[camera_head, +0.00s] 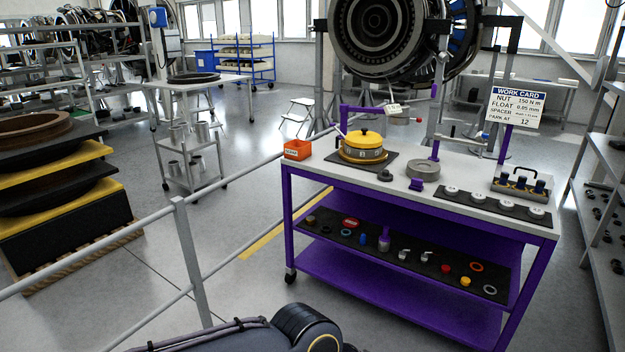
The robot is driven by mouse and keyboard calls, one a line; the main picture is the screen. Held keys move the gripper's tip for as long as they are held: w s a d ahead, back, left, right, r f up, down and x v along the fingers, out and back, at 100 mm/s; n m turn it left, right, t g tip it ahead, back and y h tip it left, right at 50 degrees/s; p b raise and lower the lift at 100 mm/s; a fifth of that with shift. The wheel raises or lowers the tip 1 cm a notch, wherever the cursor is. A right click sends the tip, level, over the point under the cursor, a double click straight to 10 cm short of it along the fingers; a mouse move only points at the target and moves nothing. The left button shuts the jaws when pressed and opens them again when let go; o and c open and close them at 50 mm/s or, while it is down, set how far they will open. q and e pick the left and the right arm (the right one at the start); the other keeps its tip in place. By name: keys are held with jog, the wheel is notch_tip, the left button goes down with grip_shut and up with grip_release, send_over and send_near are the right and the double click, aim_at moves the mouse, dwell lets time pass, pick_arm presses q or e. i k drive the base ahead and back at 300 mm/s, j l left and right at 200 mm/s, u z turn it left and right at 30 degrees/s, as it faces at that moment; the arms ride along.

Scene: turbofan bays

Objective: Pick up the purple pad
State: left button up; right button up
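A small purple block-like piece (416,185) sits on the light top of the purple workbench (330,181), near its front edge and just in front of a grey round ring-shaped part (423,169). It is the only loose purple piece I see on the top; it is too small to tell for certain that it is the pad. A purple bottle-like item (384,243) stands on the dark mat of the shelf below. Neither of my grippers is in view.
An orange bin (297,149), a yellow-lidded round part (362,144), and a case with a black handle (519,184) stand on the bench top. A work card (515,105) stands behind. A grey railing (188,262) runs left of the bench. Floor in front is partly clear.

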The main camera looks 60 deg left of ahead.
aim_at(416, 185)
jog(key=u, duration=1.25)
jog(key=i+j+z, duration=0.3)
jog(key=i+j, duration=0.9)
jog(key=i, duration=0.45)
jog(key=i+j+z, duration=0.35)
jog(key=i+j, duration=1.1)
jog(key=j, duration=0.1)
